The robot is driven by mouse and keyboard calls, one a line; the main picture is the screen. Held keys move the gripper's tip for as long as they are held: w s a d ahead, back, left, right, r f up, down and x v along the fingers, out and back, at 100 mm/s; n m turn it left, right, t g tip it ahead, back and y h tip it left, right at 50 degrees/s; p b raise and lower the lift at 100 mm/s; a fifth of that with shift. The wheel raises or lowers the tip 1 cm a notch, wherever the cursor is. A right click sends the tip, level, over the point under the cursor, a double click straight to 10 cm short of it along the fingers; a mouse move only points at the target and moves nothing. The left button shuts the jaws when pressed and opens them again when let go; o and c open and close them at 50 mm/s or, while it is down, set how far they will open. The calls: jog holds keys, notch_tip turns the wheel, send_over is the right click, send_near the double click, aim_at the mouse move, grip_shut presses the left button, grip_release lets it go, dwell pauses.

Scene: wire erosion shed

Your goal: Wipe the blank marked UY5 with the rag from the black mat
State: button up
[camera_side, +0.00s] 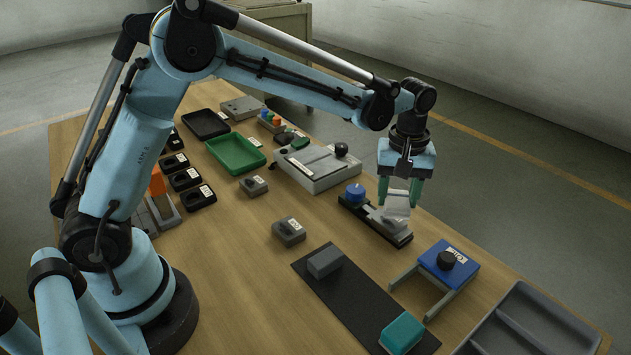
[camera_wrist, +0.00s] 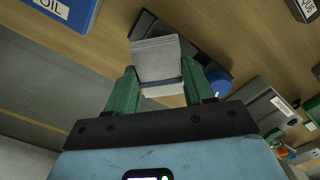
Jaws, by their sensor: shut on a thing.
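My gripper (camera_side: 400,190) has green fingers and is shut on a light grey folded pad that looks like the rag (camera_side: 397,205). In the wrist view the rag (camera_wrist: 157,62) sits between the fingers with a dark band across it. It is over a black holder (camera_side: 405,238) with a blue knob and a grey piece in it; whether they touch I cannot tell. The black mat (camera_side: 350,296) bears a grey block (camera_side: 325,262) and a teal block (camera_side: 401,333). Small labelled grey blocks (camera_side: 289,231) (camera_side: 253,186) stand to the left; I cannot read UY5 on any.
A blue labelled stand (camera_side: 449,266) with a black knob and two prongs is right of the mat; its label reads OIL in the wrist view (camera_wrist: 62,10). A grey tray (camera_side: 530,325) is at front right. A flat grey device (camera_side: 316,167), green tray (camera_side: 235,153) and black tray (camera_side: 206,124) lie behind.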

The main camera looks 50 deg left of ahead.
aim_at(390, 202)
jog(key=shift+r, duration=2.85)
jog(key=shift+f, duration=4)
jog(key=shift+s+f, duration=0.25)
jog(key=shift+s, duration=0.8)
jog(key=shift+c, duration=1)
jog(key=shift+s, duration=0.85)
jog(key=shift+w, duration=1.95)
jog(key=shift+r, duration=4.15)
